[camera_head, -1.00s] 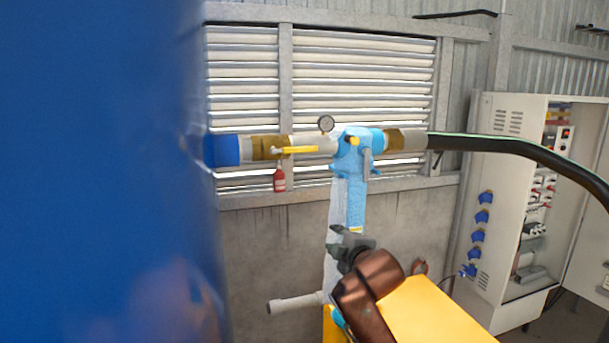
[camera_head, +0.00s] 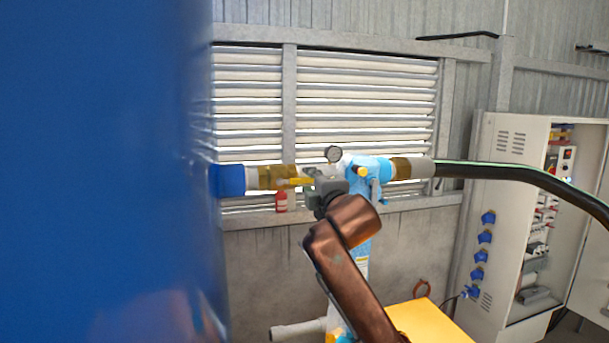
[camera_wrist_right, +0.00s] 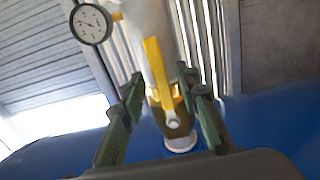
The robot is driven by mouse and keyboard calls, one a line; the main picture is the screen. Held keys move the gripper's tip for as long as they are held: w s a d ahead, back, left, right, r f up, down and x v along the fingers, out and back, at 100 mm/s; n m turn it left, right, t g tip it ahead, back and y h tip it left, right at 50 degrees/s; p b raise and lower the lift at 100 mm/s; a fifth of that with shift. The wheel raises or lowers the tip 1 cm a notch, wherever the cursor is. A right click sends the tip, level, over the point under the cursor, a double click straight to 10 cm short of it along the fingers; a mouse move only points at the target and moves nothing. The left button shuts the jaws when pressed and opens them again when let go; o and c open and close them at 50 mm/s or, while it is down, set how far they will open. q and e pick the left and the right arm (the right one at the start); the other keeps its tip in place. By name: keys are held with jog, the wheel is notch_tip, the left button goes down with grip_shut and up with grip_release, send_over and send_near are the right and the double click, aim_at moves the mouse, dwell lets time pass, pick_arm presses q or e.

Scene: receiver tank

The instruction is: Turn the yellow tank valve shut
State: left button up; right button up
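The yellow valve lever (camera_head: 290,182) lies along the horizontal pipe beside the blue tank (camera_head: 95,170), partly hidden by my right gripper (camera_head: 311,192) in the head view. In the right wrist view, the lever (camera_wrist_right: 156,70) points up the picture along the pipe, with its pivot nut near the brass body. My right gripper (camera_wrist_right: 162,88) is open there, one green finger on each side of the lever. The fingers look apart from the lever; I cannot tell the depth between them. My left gripper is not in view.
A pressure gauge (camera_head: 333,154) stands on the pipe, close to my right gripper. A light-blue fitting (camera_head: 372,169) leads to a black hose (camera_head: 500,171). A red tag (camera_head: 281,201) hangs below the valve. An open electrical cabinet (camera_head: 497,220) stands at the right.

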jog(key=shift+w, duration=0.55)
jog(key=shift+s+d, duration=0.35)
jog(key=shift+w+a, duration=0.25)
jog(key=shift+a, duration=0.05)
jog(key=c, duration=0.5)
grip_shut()
jog(key=shift+d, duration=0.1)
